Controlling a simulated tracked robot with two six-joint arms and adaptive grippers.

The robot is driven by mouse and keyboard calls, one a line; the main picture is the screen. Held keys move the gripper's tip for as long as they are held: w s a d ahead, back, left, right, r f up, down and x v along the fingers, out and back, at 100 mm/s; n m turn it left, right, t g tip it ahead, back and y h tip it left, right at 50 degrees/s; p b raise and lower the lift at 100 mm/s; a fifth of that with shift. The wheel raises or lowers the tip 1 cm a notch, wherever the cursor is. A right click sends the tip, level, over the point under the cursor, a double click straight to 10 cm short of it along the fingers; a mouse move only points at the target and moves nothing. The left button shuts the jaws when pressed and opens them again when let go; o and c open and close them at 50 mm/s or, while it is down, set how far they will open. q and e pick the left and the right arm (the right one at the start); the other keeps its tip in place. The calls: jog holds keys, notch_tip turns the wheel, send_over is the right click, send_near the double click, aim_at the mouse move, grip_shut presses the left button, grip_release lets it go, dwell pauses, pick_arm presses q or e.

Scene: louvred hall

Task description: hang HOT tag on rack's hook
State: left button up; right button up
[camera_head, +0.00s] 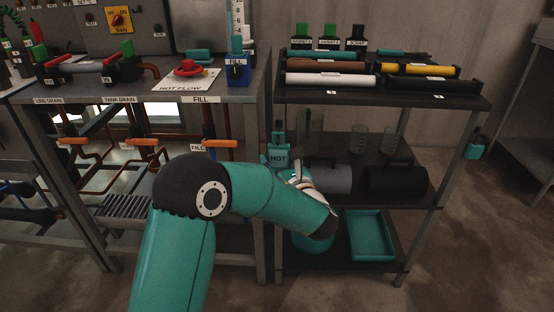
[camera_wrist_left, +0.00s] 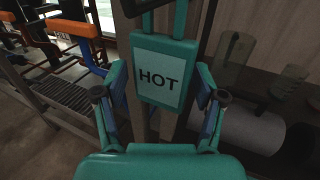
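The HOT tag (camera_head: 278,157) is a teal plate with a pale label and a teal strap above it. It hangs upright at the rack's left front side, just below the top shelf. The wrist view shows the tag (camera_wrist_left: 162,75) large, label facing me. The hook itself cannot be made out. My left gripper (camera_wrist_left: 161,95) is open, its fingers apart on either side of the tag's lower part, with gaps showing. In the head view my left arm hides most of this gripper. My right gripper is not in view.
The dark rack (camera_head: 385,95) carries colored rolls on top, with glass vessels and cylinders below. A teal tray (camera_head: 371,236) sits on its bottom shelf. Another teal item (camera_head: 475,147) hangs at its right side. The pipe bench (camera_head: 140,93) with orange handles stands left.

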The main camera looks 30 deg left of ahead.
pick_arm(q)
jog(key=shift+o, duration=0.4)
jog(key=shift+d, duration=0.1)
jog(key=shift+s+d, duration=0.3)
jog(key=shift+s+a+b+v, duration=0.1)
jog(key=shift+s+b+v, duration=0.1)
jog(key=shift+v, duration=0.75)
jog(key=shift+s+a+b+v, duration=0.15)
jog(key=shift+b+v, duration=0.05)
jog(key=shift+v, duration=0.75)
jog(key=shift+s+a+b+v, duration=0.1)
jog(key=shift+s+b+v, duration=0.1)
jog(key=shift+v, duration=0.75)
jog(key=v, duration=1.2)
